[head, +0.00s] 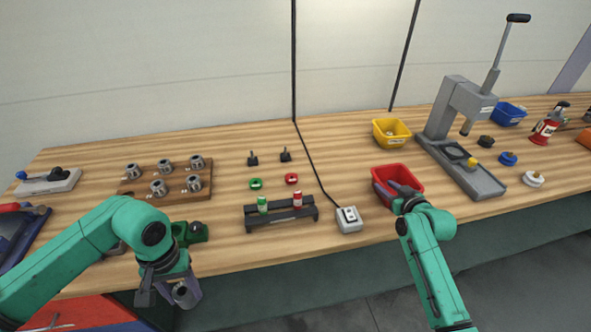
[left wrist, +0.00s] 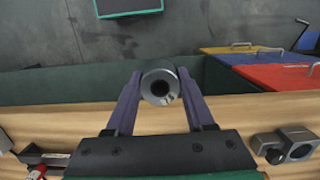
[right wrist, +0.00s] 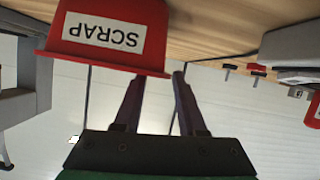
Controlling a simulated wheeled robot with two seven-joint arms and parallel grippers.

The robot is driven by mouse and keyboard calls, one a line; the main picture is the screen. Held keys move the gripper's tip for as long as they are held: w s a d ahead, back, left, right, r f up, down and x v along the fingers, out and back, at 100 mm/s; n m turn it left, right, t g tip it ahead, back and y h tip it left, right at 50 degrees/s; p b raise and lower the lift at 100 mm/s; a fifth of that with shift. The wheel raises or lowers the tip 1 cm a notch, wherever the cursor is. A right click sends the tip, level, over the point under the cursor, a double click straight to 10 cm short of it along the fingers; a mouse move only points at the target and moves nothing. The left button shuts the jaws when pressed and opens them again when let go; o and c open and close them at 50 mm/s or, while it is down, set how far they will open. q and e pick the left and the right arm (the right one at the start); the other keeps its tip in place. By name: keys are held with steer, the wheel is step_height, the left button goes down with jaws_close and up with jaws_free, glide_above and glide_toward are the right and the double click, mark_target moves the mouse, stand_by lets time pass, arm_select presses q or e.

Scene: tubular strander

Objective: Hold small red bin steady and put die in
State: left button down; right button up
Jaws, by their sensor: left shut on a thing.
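The small red bin (head: 412,176) stands on the bench, right of centre in the head view. In the right wrist view the bin (right wrist: 75,55) appears upside down with a SCRAP label. My right gripper (head: 392,190) is at its near left side. Its fingers (right wrist: 157,78) are apart, with the tips at the bin's rim; whether they touch it is unclear. My left gripper (head: 172,292) is shut on a grey metal die (left wrist: 160,86), a hollow cylinder between the fingertips. It holds the die in front of the bench's front edge, far left of the bin.
A wooden block (head: 140,197) with several metal dies is at the left. A small dark rack (head: 282,219) with green and red cans and a grey switch box (head: 348,220) lie between the arms. A yellow bin (head: 391,133) and a grey press (head: 452,125) stand near the red bin.

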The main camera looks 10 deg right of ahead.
mark_target(381, 183)
steer(key=x, duration=0.3)
steer(key=shift+w, duration=0.25)
steer(key=shift+c, duration=0.3)
steer(key=shift+f, duration=0.1)
jaws_close()
stand_by(1.6)
